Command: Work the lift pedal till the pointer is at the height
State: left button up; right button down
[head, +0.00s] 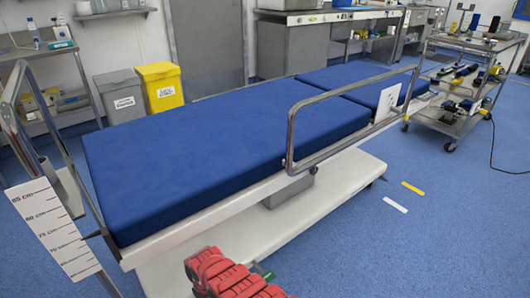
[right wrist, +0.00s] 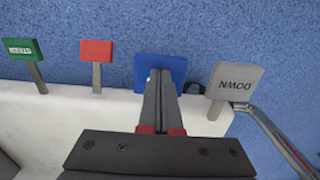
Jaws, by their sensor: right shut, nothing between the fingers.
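The operating table with a blue mattress (head: 225,130) fills the middle of the head view. A white height scale (head: 55,230) with cm marks stands at its left end. A thin dark pointer (head: 96,234) reaches from the table's corner to the scale's right edge, about the 70 cm mark; the exact reading is unclear. In the right wrist view, a green pedal (right wrist: 22,50), red pedal (right wrist: 96,51), blue pedal (right wrist: 143,70) and grey DOWN pedal (right wrist: 233,82) stand along the white base. My right gripper (right wrist: 160,73) is shut and empty over the blue pedal; contact is unclear.
The white table base (head: 330,183) sits low above the blue floor. A metal side rail (head: 292,130) runs along the near side. Waste bins (head: 160,85) stand behind and a loaded metal trolley (head: 435,122) stands at the right. The front right floor is open.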

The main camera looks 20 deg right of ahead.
notch_tip(320, 180, up, 7)
jog(key=p, duration=0.5)
jog(key=shift+f+p, duration=0.2)
jog(key=shift+p, duration=0.1)
jog(key=shift+f, duration=0.1)
jog(key=shift+s, duration=0.1)
